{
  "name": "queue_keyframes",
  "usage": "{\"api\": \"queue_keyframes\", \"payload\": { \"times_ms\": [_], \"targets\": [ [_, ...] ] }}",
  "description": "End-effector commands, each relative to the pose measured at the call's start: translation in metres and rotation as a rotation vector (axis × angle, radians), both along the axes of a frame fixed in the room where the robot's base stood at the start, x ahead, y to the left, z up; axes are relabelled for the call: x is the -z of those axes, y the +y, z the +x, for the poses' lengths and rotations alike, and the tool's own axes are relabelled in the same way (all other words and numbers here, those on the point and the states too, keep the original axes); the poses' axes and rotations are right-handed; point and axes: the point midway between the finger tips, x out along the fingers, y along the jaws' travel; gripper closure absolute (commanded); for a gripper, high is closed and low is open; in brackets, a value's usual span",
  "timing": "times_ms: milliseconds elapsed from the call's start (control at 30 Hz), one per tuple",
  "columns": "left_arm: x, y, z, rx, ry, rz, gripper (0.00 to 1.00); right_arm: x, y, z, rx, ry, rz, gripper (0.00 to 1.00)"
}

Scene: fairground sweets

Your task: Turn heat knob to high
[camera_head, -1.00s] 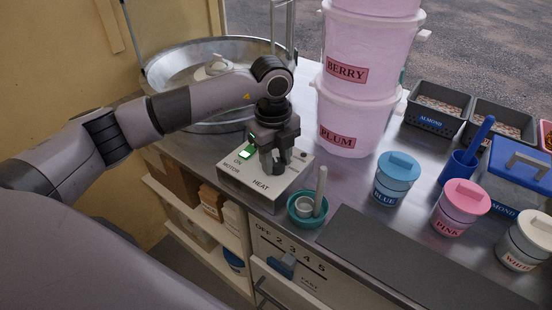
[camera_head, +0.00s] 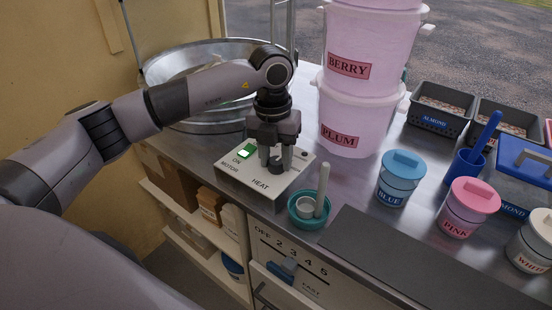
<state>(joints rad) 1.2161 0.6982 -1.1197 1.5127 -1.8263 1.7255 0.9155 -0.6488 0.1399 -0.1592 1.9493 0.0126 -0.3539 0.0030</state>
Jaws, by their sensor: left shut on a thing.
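A pale control box (camera_head: 242,180) marked MOTOR and HEAT stands on the metal counter, left of centre. Its green-lit motor switch (camera_head: 245,151) is by the ON mark. The dark heat knob (camera_head: 276,166) is on the box top above the word HEAT. My left gripper (camera_head: 275,161) points straight down over the box, with its fingers shut on the heat knob. The fingers partly hide the knob, so its setting cannot be read. My right gripper is not in view.
A round metal pan (camera_head: 190,63) stands behind my left arm. Pink tubs (camera_head: 345,125) are stacked right of the box. A teal bowl (camera_head: 308,222) with an upright stick sits near its front right corner. Blue (camera_head: 400,178) and pink (camera_head: 468,207) lidded jars stand farther right.

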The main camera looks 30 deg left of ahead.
Motion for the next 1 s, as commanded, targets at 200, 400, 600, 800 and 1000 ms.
{"api": "queue_keyframes", "payload": {
  "times_ms": [200,400,600,800,1000],
  "targets": [
    [-0.001,0.0,0.001,0.206,-0.005,-0.001,0.91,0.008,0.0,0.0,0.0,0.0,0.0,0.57],
    [-0.001,0.0,0.002,0.395,-0.005,-0.001,0.91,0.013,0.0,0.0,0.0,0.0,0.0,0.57],
    [-0.001,0.0,0.002,0.585,-0.004,-0.002,0.91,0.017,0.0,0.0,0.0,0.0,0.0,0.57],
    [-0.001,0.0,0.002,0.761,-0.006,0.0,0.91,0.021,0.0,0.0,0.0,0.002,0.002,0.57],
    [-0.001,-0.001,0.002,0.904,-0.005,0.0,0.91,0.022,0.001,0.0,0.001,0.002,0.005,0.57]
  ]
}}
